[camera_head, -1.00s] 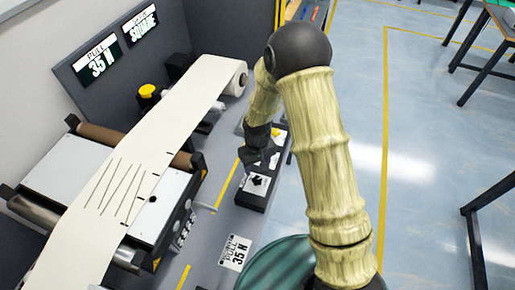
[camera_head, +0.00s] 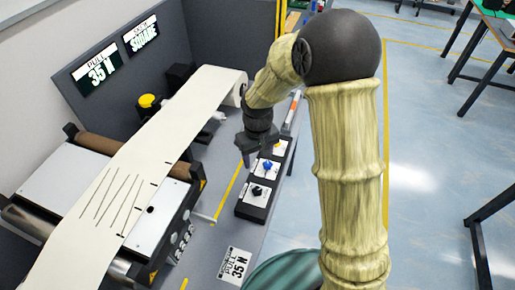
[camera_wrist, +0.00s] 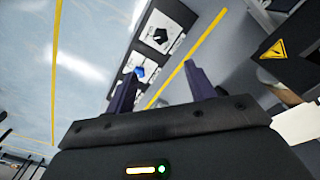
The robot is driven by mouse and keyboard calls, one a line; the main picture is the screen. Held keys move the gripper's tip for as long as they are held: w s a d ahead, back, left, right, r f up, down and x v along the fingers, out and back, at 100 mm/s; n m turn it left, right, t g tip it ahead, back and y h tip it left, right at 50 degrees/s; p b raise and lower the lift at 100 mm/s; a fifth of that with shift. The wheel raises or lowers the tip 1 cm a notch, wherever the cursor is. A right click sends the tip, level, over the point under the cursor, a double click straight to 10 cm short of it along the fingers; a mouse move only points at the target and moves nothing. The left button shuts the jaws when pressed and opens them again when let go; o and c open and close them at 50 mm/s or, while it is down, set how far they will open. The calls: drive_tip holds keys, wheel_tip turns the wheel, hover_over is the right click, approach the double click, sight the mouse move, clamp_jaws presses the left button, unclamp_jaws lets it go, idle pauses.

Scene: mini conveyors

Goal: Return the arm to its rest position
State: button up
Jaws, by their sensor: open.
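The box shows beyond the fingers with a black knob (camera_wrist: 160,36) and a blue knob (camera_wrist: 139,71). In the head view the black knob (camera_head: 257,191), the blue knob (camera_head: 267,166) and a yellow knob (camera_head: 278,146) are in a row. My arm is raised and bent at the elbow.
The conveyor with its pale web (camera_head: 135,165) and brown roller (camera_head: 97,142) runs at the left. Two display screens (camera_head: 97,66) are on the back panel. The floor (camera_head: 430,130) at the right is mostly clear, with tables beyond.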

drive_tip(key=s+d+r+m+t, duration=0.2)
drive_tip(key=s+d+r+m, duration=0.3)
drive_tip(key=s+d, duration=0.7)
wheel_tip(320, 180, up, 2)
drive_tip(key=shift+s+d+t, duration=0.3)
drive_tip(key=shift+s+d, duration=0.1)
drive_tip(key=shift+d, duration=0.65)
drive_tip(key=shift+w, duration=0.1)
